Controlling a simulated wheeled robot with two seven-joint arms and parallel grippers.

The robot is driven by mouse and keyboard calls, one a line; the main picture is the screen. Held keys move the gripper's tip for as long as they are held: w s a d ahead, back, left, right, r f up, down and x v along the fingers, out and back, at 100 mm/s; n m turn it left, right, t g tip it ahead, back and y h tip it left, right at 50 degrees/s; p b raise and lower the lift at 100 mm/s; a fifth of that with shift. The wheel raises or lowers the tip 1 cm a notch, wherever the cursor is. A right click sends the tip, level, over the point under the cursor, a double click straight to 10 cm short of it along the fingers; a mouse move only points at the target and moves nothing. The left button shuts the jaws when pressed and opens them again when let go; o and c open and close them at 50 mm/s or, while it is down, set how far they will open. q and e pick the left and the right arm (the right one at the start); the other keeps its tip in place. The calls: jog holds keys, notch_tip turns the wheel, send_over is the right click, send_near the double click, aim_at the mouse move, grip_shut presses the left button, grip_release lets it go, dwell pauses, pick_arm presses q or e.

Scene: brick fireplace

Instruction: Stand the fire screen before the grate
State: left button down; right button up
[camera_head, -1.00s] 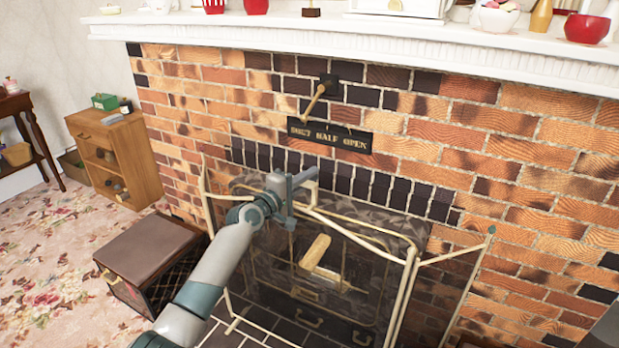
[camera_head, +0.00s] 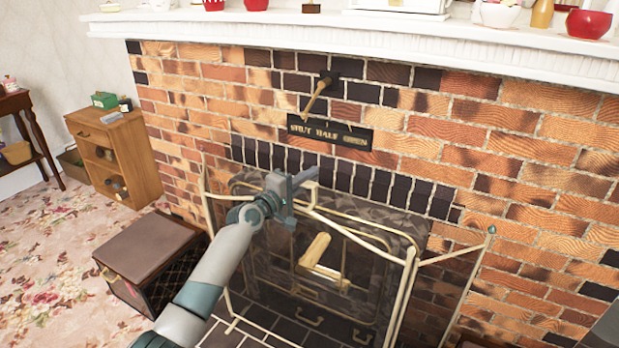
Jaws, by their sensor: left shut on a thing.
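The fire screen (camera_head: 408,289) is a cream-framed, see-through folding screen. It stands upright on the dark tiled hearth in front of the grate (camera_head: 322,258), with side panels angled at left and right. The grate shows through it, with a pale wooden-looking piece inside. My left gripper (camera_head: 298,187) is at the screen's top edge, left of its middle, shut on the top rail or handle there. The arm hides part of the screen's left side. My right gripper is not in view.
A brown-topped box (camera_head: 148,250) stands on the floor left of the hearth. A small wooden cabinet (camera_head: 118,153) is against the wall behind it. The white mantel (camera_head: 330,42) holds bowls and ornaments. A dark sign (camera_head: 330,132) hangs on the brick.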

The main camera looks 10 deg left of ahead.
pick_arm(q)
jog(key=shift+b, duration=0.35)
dwell(0.6)
dwell(0.6)
jog(key=c, duration=1.8)
grip_release()
jog(key=shift+s, duration=0.15)
jog(key=o, duration=0.3)
jog(key=shift+f, duration=0.5)
jog(key=shift+r, duration=0.2)
jog(key=shift+s+a, duration=0.1)
jog(key=shift+s, duration=0.05)
